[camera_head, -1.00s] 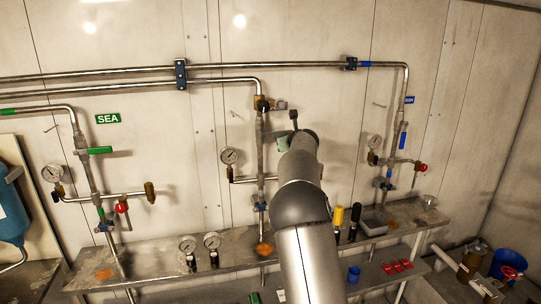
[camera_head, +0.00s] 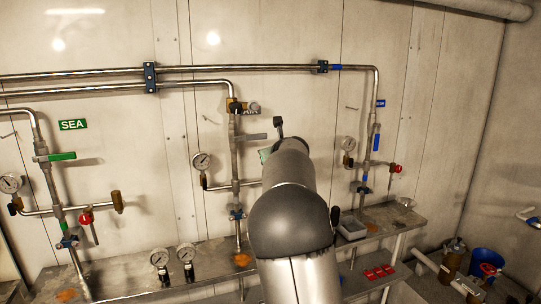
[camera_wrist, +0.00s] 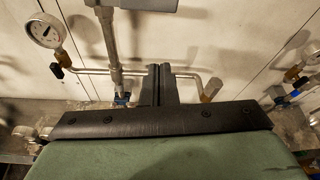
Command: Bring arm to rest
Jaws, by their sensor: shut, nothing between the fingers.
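My arm (camera_head: 293,215) reaches up and forward from the bottom middle of the head view toward the pipework on the wall. Its end sits just right of the middle pipe (camera_head: 235,150). My gripper's fingers (camera_wrist: 157,84) show in the wrist view as two dark prongs close together, with nothing between them. They point at the wall, between the middle pipe's vertical run and its short end stub. In the head view the arm hides most of the gripper; a bit of its green body shows at the left of the arm's end. I cannot tell the gap to the wall.
A pressure gauge (camera_head: 201,161) and a grey lever handle (camera_head: 253,137) are on the middle pipe. A metal shelf (camera_head: 120,273) runs below, bearing two gauges and a grey tray (camera_head: 351,228). A blue bucket (camera_head: 486,262) stands lower right. The right-hand pipe has a red knob (camera_head: 395,169).

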